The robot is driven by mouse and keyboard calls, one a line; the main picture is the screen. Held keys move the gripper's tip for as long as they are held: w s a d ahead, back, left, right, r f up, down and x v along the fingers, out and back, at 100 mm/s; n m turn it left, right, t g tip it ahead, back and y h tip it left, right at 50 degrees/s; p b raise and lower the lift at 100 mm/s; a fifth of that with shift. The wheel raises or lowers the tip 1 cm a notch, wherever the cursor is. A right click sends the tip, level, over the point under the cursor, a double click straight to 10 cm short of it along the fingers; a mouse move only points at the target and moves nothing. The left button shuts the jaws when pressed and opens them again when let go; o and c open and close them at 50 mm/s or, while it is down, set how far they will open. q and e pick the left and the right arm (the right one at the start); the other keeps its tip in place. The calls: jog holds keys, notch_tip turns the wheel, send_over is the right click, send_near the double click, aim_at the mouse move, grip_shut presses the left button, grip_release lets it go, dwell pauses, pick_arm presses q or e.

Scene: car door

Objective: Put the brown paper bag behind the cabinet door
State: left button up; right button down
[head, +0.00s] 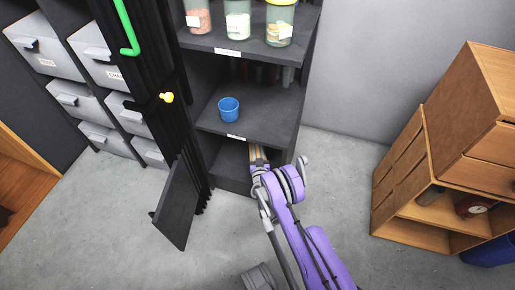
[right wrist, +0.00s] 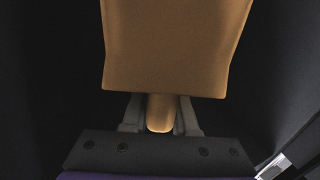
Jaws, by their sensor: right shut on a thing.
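The brown paper bag (right wrist: 175,50) fills the upper middle of the right wrist view. My right gripper (right wrist: 160,112) is shut on its narrow lower end, with one finger on each side. In the head view the purple right arm reaches into the low compartment of the dark cabinet (head: 210,112). A bit of tan, probably the bag, shows at the arm's end; the rest is hidden by the shelf above. The small dark cabinet door (head: 178,208) stands swung open, to the left of the arm. My left gripper is in neither view.
A blue cup (head: 229,108) stands on the shelf just above the arm. Jars (head: 238,22) stand on a higher shelf. Grey drawers (head: 45,50) are at left, a wooden cabinet (head: 410,165) at right. The grey floor (head: 120,240) in front is clear.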

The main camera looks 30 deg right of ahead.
jog(key=shift+f, duration=0.55)
jog(key=c, duration=0.6)
grip_release()
jog(key=p+v, duration=0.1)
jog(key=v, duration=0.3)
jog(key=shift+s+a, duration=0.2)
jog(key=shift+s, duration=0.1)
jog(key=p+v, duration=0.1)
jog(key=p, duration=0.1)
jog(key=shift+s+a+r+p, duration=0.1)
jog(key=shift+s+p, duration=0.2)
jog(key=shift+s+a+p, duration=0.25)
jog(key=shift+s+p, duration=0.3)
jog(key=shift+p, duration=0.2)
